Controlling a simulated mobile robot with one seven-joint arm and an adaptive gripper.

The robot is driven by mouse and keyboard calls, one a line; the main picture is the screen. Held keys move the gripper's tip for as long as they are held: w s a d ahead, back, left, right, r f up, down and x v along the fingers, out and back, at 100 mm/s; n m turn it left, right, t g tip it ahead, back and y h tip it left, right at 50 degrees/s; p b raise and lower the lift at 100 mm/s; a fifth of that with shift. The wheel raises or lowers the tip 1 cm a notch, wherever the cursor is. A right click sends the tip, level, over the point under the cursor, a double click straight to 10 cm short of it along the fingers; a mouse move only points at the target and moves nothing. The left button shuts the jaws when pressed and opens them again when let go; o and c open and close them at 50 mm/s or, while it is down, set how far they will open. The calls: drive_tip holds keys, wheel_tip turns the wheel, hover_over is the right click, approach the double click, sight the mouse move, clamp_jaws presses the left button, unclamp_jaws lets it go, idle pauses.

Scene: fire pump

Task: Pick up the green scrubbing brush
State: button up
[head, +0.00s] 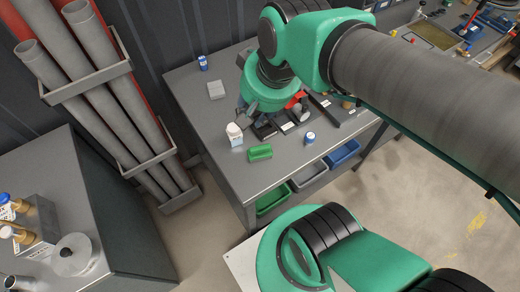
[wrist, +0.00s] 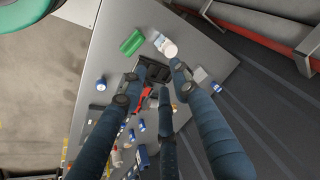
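The green scrubbing brush (head: 260,152) lies on the grey workbench (head: 190,100), near its front-left part. In the wrist view the brush (wrist: 132,41) shows at the upper left, beyond the fingertips and apart from them. My gripper (wrist: 152,82) has its dark blue fingers spread with nothing held between them. It is above the bench. In the head view my green wrist and arm hide most of the gripper, which is behind and to the right of the brush.
A white bottle (head: 234,134) stands close beside the brush. A small blue-and-white can (head: 309,138) is to its right, and a black tray (wrist: 153,70) with a red tool lies behind. A grey box (head: 216,90) and a blue can (head: 203,63) stand farther back.

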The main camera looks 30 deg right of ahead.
drive_tip(key=w+d+f+m+g+y+p, duration=0.1)
drive_tip(key=d+f+m+g+y+p, duration=0.2)
drive_tip(key=d+f+m+p, duration=0.6)
drive_tip(key=f+m+y, duration=0.1)
drive_tip(key=m, duration=0.8)
drive_tip(key=shift+d+f, duration=0.3)
drive_tip(key=shift+d, duration=0.05)
drive_tip(key=shift+w, duration=0.1)
drive_tip(key=b, duration=0.2)
hover_over(261, 149)
drive_tip(key=d, duration=0.2)
drive_tip(key=shift+s+d+f, duration=0.1)
drive_tip(key=shift+s+f, duration=0.05)
drive_tip(key=shift+f, duration=1.85)
drive_tip(key=shift+s+d+f, duration=0.1)
drive_tip(key=shift+s+f, duration=0.05)
drive_tip(key=shift+f, duration=1.8)
drive_tip(key=shift+a+f, duration=0.1)
drive_tip(key=shift+b+x, duration=0.8)
drive_tip(key=shift+x, duration=1.75)
